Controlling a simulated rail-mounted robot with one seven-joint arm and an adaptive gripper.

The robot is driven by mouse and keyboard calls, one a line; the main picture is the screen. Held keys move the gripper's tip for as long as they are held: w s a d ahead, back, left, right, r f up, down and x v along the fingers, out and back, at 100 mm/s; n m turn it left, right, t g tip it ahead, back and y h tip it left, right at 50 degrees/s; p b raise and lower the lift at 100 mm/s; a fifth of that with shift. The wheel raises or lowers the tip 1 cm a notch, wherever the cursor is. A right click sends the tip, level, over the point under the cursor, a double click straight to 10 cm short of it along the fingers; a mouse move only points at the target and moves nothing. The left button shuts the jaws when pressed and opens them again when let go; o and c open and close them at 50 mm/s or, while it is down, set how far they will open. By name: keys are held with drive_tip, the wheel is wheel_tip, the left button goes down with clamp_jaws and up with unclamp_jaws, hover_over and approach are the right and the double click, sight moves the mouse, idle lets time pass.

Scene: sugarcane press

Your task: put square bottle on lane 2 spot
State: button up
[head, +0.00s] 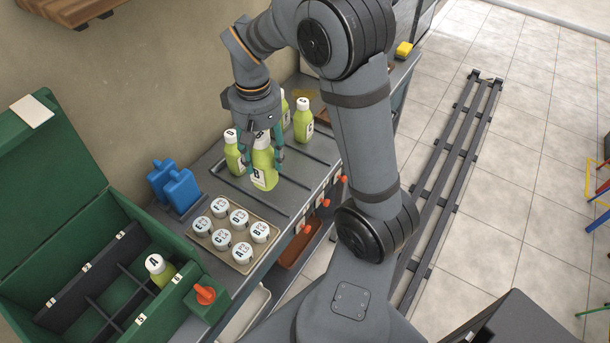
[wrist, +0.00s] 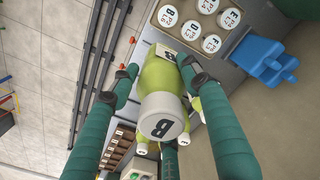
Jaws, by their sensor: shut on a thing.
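My gripper (head: 262,153) is shut on a green bottle (head: 263,172) with a white cap and a label marked B. In the wrist view my gripper (wrist: 158,72) has a finger on each side of this bottle (wrist: 158,74), its B cap facing the camera. The bottle is upright over the grey counter (head: 275,197); I cannot tell whether its base touches. Its body looks somewhat boxy. Other green bottles stand close by: one to the left (head: 233,158) and one behind to the right (head: 303,122). Lane lines show on the counter, but I cannot read lane numbers.
A tray of lettered white caps (head: 217,240) lies in front on the counter. Blue blocks (head: 181,190) stand at left. An open green crate (head: 190,275) with dividers holds an A bottle (head: 159,270). Orange knobs (head: 307,229) line the counter's front edge.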

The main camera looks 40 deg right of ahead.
drive_tip(key=s+d+f+b, duration=0.1)
drive_tip(key=s+d+f, duration=0.15)
drive_tip(key=d, duration=0.95)
drive_tip(key=s+d+f+b, duration=0.1)
drive_tip(key=d+f, duration=0.2)
drive_tip(key=d, duration=1)
drive_tip(key=shift+m, duration=0.3)
drive_tip(key=shift+w+a+f+p, duration=0.6)
drive_tip(key=shift+w+a+f, duration=0.4)
drive_tip(key=shift+w+f, duration=0.75)
drive_tip(key=shift+w+a+f+p, duration=0.65)
drive_tip(key=shift+w+a+f, duration=0.3)
drive_tip(key=shift+w+f, duration=0.75)
drive_tip(key=shift+w+a+f+p, duration=0.6)
drive_tip(key=shift+w+a+f, duration=0.4)
drive_tip(key=shift+w+f, duration=0.75)
drive_tip(key=shift+s+f, duration=0.15)
drive_tip(key=shift+s, duration=0.05)
drive_tip(key=shift+f, duration=0.15)
drive_tip(key=o, duration=1.4)
